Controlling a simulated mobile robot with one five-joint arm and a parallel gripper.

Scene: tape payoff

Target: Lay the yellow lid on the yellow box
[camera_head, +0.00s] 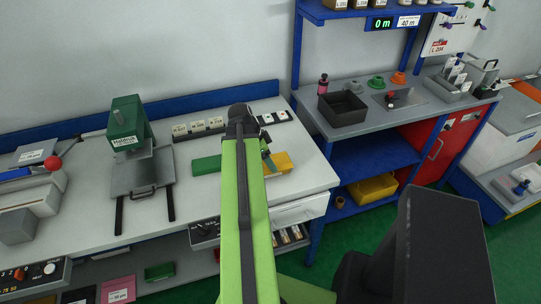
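A yellow piece (281,162) lies on the white bench top, just right of my raised green arm. The arm hides part of it, and I cannot tell whether it is the yellow box, the yellow lid or both. A green block or box (207,165) lies just left of the arm. The end of my arm, with my gripper (268,158), seems to be at the yellow piece's left side. It is small and mostly hidden behind the arm, so its fingers and any hold do not show clearly.
A green press (128,125) stands on the bench at left. Small labelled blocks (198,126) line the bench's back. A grey shelf bench at right holds a dark tray (342,108); a yellow bin (373,188) sits below.

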